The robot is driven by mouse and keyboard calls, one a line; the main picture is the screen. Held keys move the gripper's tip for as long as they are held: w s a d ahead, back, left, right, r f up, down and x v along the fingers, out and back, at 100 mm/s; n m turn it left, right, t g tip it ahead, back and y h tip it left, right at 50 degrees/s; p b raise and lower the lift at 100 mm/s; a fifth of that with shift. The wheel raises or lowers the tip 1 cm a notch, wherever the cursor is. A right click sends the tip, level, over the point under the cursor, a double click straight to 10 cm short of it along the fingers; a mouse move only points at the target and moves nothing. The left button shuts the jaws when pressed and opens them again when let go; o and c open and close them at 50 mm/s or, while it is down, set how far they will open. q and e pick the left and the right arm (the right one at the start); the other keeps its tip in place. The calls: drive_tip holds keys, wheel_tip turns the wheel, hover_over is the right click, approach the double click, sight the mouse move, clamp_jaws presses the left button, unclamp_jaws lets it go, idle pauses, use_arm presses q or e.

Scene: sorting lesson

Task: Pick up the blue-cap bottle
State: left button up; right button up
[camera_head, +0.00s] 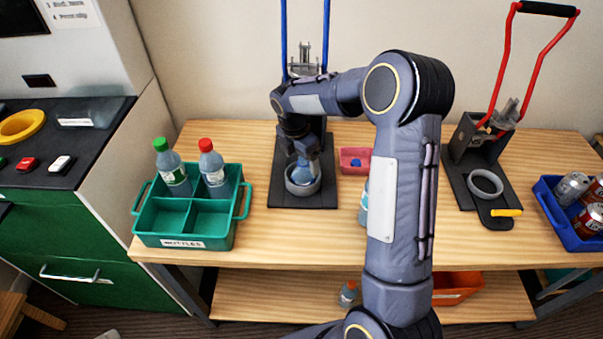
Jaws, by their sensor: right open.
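A pale bluish bottle (304,174) sits in the grey ring of the blue-handled press; its top is hidden by my gripper, so I cannot see a cap. My right gripper (302,160) is open, pointing down right over this bottle; I cannot tell whether it touches it. Another bottle (363,207) stands on the table just right of the press, mostly hidden behind my right arm, its cap out of sight. A small blue piece (356,163), perhaps a cap, lies in a pink tray (347,169). My left gripper is not in view.
A green divided crate (188,242) at left holds a green-cap bottle (171,168) and a red-cap bottle (212,168). A red-handled press (462,185) and a blue bin of cans (560,226) stand at right. The table front between crate and arm is clear.

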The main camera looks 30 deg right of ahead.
sight(303, 183)
drive_tip(key=f, duration=0.3)
drive_tip(key=shift+d+f, duration=0.15)
drive_tip(key=shift+d, duration=0.15)
drive_tip(key=c, duration=1.1)
